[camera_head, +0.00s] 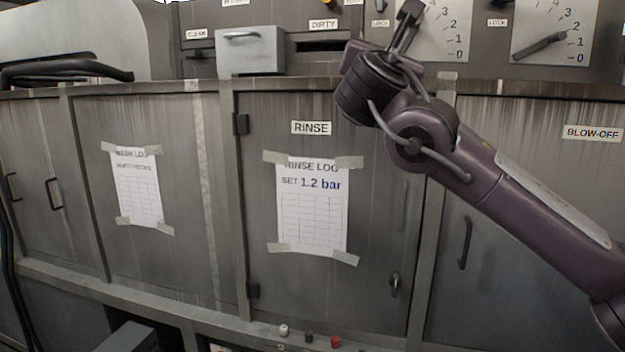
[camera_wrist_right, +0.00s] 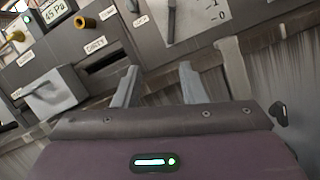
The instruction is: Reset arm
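My right arm, purple and dark grey, comes in from the right in the head view. Its gripper (camera_head: 408,20) is raised at the top, in front of the control panel and left of a dial (camera_head: 440,32). In the right wrist view the gripper's two grey fingers (camera_wrist_right: 158,84) stand apart, with nothing seen between them. The panel's lower edge shows behind them. My left gripper is in neither view.
A grey drawer box (camera_head: 250,50) sticks out beside the slot marked DIRTY (camera_head: 328,46). Another dial (camera_head: 545,40) is at the top right. Below are cabinet doors, a taped RINSE LOG sheet (camera_head: 312,215) and a WASH LOG sheet (camera_head: 138,188). Small knobs (camera_head: 308,338) line the bottom.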

